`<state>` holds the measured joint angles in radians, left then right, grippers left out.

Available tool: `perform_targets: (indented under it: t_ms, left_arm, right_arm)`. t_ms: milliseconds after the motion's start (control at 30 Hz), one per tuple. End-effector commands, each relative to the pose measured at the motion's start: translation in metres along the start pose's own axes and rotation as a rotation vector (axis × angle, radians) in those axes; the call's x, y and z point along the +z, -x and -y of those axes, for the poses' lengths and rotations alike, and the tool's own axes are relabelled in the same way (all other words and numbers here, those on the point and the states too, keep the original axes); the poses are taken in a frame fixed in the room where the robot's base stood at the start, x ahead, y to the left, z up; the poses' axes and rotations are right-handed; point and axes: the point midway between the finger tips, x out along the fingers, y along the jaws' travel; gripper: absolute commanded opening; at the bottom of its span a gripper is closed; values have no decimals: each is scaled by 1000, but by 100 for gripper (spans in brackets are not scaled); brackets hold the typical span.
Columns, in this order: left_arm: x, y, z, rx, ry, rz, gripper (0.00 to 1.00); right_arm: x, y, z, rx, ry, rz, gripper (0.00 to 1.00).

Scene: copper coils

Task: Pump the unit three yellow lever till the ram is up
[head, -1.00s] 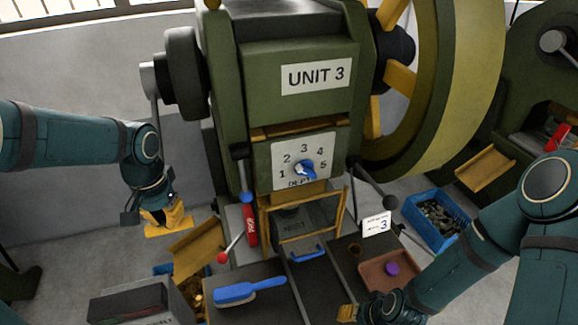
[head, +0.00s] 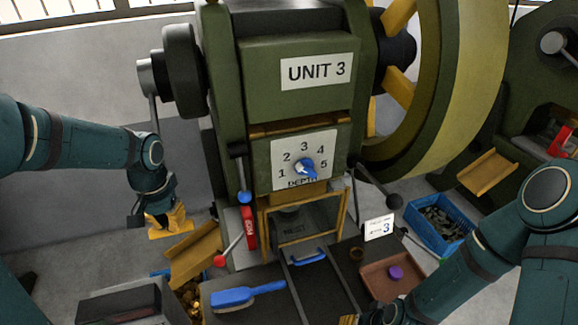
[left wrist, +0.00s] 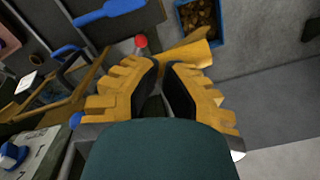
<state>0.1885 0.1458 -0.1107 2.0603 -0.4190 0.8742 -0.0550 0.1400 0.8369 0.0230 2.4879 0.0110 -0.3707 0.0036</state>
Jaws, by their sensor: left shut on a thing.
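The green press marked UNIT 3 (head: 318,70) stands in the middle of the head view. A grey rod (head: 154,110) hangs from the round hub on its left side and runs down behind my left arm. My left gripper (head: 168,222) is low beside the press, shut on the lever, whose grip is mostly hidden by the fingers. In the left wrist view, the gripper's yellow fingers (left wrist: 163,88) lean together around a narrow dark gap. The ram area behind the yellow guard frame (head: 304,238) is shadowed, so its height is unclear. My right gripper (head: 348,320) barely shows at the bottom edge.
A yellow chute (head: 195,250) lies close right of my left gripper. A red-knobbed lever (head: 221,260), a blue brush (head: 240,297) and a brown tray (head: 385,278) are in front. A blue bin (head: 437,222) stands right. The floor at the left is clear.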

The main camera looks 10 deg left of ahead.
Motion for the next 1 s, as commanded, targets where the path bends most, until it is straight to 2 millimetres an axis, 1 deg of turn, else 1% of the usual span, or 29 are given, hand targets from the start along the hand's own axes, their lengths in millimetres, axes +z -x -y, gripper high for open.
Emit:
perform_targets:
  t_ms: [33, 100, 500, 833, 1000]
  left_arm:
    - [-2, -7, 1, 1, 0, 1, 0]
    - [-4, -9, 2, 1, 0, 1, 0]
    - [-6, -11, 3, 1, -1, 2, 0]
    - [-25, -38, 13, 1, -1, 2, 0]
    - [-21, -29, 11, 1, -2, 0, 0]
  right_arm:
    - [0, -4, -2, 0, 0, 0, 47]
    - [1, -5, -2, 0, 0, 0, 47]
    - [1, -5, -2, 0, 0, 0, 47]
    - [2, -18, -7, 0, 0, 0, 47]
    - [2, -13, -5, 0, 0, 0, 47]
